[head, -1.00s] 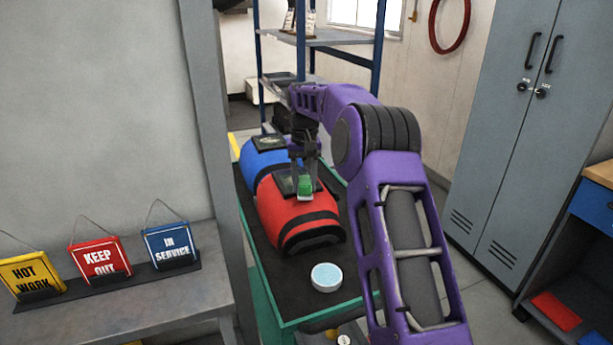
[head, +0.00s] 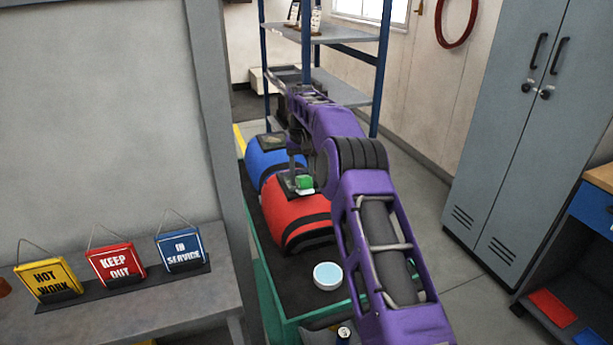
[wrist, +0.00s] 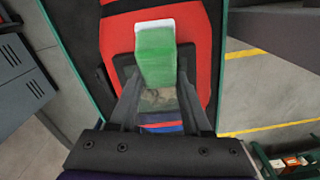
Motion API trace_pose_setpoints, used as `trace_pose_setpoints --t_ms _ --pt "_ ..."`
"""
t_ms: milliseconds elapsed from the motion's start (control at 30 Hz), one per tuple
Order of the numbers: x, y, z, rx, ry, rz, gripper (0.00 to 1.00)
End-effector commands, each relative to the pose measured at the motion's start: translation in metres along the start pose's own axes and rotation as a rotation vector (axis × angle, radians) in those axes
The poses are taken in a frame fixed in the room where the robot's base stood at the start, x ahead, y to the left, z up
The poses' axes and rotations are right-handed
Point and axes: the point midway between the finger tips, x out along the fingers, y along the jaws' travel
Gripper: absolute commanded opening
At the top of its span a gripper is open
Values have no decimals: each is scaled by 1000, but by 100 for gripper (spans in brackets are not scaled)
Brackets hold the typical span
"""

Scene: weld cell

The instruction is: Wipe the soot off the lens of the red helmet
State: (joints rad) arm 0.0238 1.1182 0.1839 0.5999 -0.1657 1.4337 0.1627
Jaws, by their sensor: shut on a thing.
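The red helmet (head: 298,222) lies on a dark-topped green cart, its dark-framed lens (head: 287,182) facing up. In the wrist view the lens (wrist: 160,101) shows a murky grey-brown patch, and the red shell (wrist: 196,45) surrounds it. My gripper (head: 299,171) is shut on a green block with a white face (head: 305,183), like a sponge or eraser. The block (wrist: 155,55) is over one end of the lens and hides part of it. I cannot tell whether it touches the lens.
A blue helmet (head: 266,158) stands just behind the red one. A round white tub with pale blue contents (head: 327,275) is on the cart's near part. A bench with three signs (head: 115,262) is at left, lockers (head: 520,120) at right, a shelf rack (head: 345,88) behind.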

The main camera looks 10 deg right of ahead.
Motion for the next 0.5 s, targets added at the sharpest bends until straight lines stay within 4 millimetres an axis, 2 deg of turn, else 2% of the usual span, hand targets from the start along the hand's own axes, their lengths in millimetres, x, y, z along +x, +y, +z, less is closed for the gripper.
trace_pose_setpoints --t_ms 233,500 --pt "-1 -3 -7 1 8 -4 0" --pt "1 0 -1 2 8 -2 0"
